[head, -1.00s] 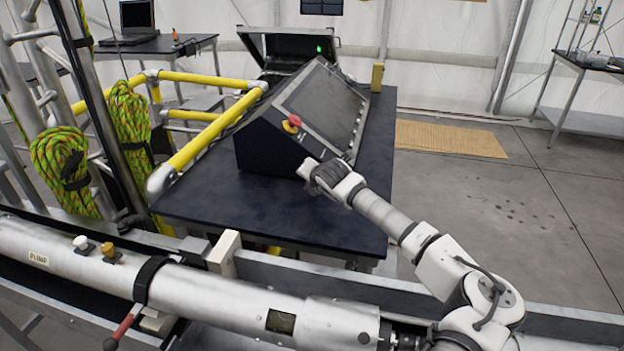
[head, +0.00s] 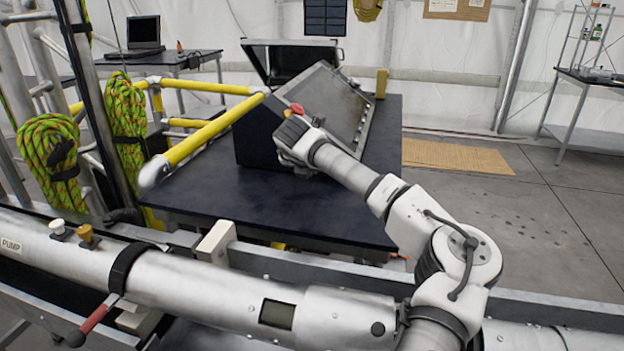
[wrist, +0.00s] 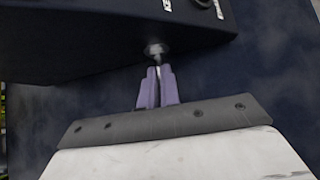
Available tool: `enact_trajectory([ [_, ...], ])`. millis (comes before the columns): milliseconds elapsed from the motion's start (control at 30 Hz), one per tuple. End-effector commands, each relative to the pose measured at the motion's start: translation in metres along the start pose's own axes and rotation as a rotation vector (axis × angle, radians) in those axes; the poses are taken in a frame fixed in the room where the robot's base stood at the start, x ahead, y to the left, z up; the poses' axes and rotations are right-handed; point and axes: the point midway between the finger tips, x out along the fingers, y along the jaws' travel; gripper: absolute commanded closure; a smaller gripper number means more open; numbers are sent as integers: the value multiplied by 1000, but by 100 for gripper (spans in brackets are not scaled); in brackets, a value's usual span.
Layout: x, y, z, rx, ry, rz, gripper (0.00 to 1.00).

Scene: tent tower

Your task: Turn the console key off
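The console (head: 258,137) is a dark box with a sloped grey panel on the table. It also shows in the wrist view (wrist: 85,45). The console key (wrist: 156,50), a small silver fitting on its face, shows in the wrist view. My gripper (wrist: 158,72) has its two purple fingers close together just in front of the lock, with a thin pale piece, seemingly the key's bow, between the tips. In the head view my gripper (head: 290,135) is at the console's front face, and my wrist hides the key there. A red knob (head: 297,109) sits above it.
The dark table (head: 235,205) has clear room in front of the console. A yellow rail (head: 210,135) runs along its left side. An open case (head: 290,60) stands behind the console. A silver pump tube (head: 190,285) crosses the foreground.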

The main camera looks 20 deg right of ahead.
Motion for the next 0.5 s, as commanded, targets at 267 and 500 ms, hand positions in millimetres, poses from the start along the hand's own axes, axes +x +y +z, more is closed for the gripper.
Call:
enact_trajectory([
  [267, 0, 2, 1, -41, -4, -40, 100],
  [500, -1, 2, 2, -44, -4, -43, 100],
])
